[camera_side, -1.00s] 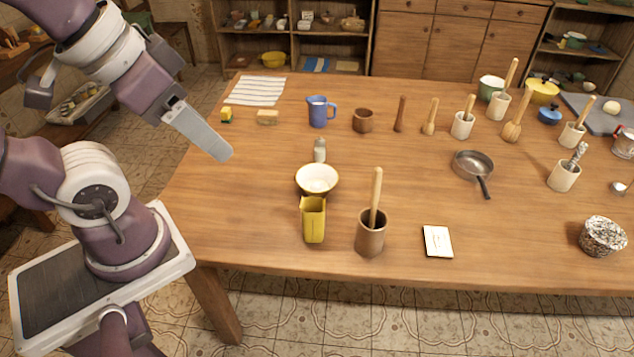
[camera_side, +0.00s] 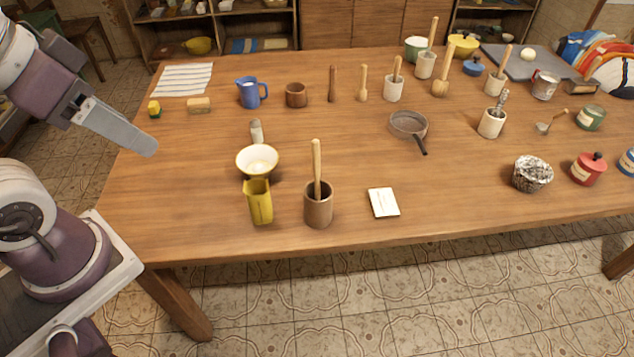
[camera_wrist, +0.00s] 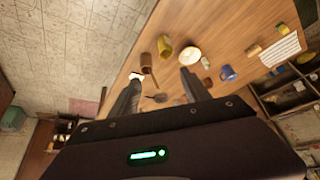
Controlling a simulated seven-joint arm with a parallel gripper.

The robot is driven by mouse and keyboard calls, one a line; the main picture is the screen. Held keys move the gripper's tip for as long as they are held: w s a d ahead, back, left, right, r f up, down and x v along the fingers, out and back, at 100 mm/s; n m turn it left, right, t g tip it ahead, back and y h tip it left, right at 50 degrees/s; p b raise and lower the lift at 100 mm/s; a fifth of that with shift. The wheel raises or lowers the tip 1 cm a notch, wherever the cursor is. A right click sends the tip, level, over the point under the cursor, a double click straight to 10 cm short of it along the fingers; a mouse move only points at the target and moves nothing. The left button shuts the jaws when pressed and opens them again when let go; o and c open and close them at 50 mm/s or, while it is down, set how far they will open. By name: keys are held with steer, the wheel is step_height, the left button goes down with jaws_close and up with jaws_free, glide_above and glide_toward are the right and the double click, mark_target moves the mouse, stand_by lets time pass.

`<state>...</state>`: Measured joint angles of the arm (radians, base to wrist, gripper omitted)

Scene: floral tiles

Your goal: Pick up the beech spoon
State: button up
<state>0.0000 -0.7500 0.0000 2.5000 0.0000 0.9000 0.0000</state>
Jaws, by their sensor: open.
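Several light wooden handled tools stand on the table, and I cannot tell which is the beech spoon. One pale wooden handle (camera_side: 317,168) rises from a brown pot (camera_side: 319,207) near the front edge; the pot also shows in the wrist view (camera_wrist: 146,62), and its tool's head is hidden. A small light wooden tool (camera_side: 363,83) stands at the back middle, beside a darker one (camera_side: 332,84). Other handles stand in pale crocks (camera_side: 394,90). My gripper (camera_side: 150,147) is above the table's left end, apart from everything. In the wrist view (camera_wrist: 160,92) its fingers are apart and empty.
Beside the brown pot are a yellow jug (camera_side: 259,203), a white bowl (camera_side: 257,161) and a white card (camera_side: 384,202). A blue jug (camera_side: 248,93) and brown cup (camera_side: 296,95) stand behind. A sieve (camera_side: 409,124) lies centrally. The table's left front is clear.

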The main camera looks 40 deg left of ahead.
steer(key=shift+c, duration=1.4)
